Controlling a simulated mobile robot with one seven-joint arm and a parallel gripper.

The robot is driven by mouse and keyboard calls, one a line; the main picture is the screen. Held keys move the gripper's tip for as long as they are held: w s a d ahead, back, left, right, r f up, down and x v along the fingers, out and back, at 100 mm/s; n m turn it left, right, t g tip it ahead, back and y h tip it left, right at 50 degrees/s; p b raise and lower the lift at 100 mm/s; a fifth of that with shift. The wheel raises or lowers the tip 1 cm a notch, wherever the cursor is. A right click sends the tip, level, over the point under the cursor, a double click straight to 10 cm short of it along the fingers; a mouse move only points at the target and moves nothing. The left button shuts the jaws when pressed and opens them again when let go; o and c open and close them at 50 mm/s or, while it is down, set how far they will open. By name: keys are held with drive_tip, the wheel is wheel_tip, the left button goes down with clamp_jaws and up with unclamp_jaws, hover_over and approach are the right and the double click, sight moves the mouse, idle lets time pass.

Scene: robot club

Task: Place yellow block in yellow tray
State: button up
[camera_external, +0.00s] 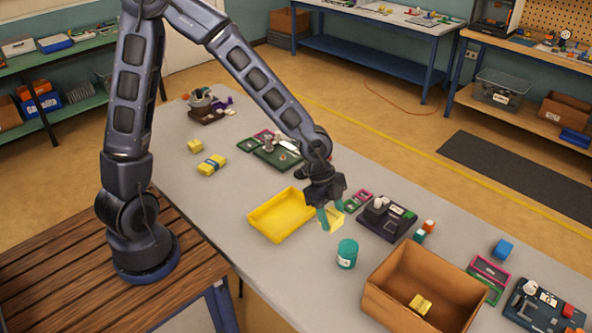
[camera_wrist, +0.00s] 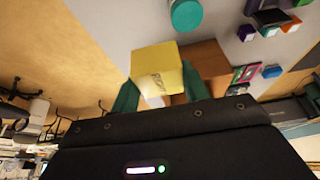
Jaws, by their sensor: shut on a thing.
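My gripper (camera_external: 330,215) has teal fingers and is shut on a yellow block (camera_external: 335,222). The block fills the space between the fingertips in the wrist view (camera_wrist: 157,70). In the external view the held block shows just right of the yellow tray's right rim; its height above the table is hard to tell. The yellow tray (camera_external: 280,217) is shallow, looks empty and lies on the grey table. The tray does not show clearly in the wrist view. Other yellow blocks lie at the table's far left (camera_external: 195,146), (camera_external: 211,165) and in the cardboard box (camera_external: 420,304).
A teal jar (camera_external: 347,254) stands in front of my gripper, near the tray. The open cardboard box (camera_external: 395,311) stands at the near right. A dark device (camera_external: 386,218) lies right of my gripper. Green boards (camera_external: 277,157) lie behind the tray.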

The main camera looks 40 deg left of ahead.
drive_tip(key=w+a, duration=0.5)
drive_tip(key=a, duration=0.6)
hover_over(287, 218)
drive_tip(key=a, duration=0.1)
wheel_tip(287, 218, down, 19)
drive_tip(key=shift+a+f, duration=0.1)
drive_tip(key=shift+a, duration=0.05)
idle(0.7)
drive_tip(key=shift+f, duration=0.15)
drive_tip(key=o, duration=1)
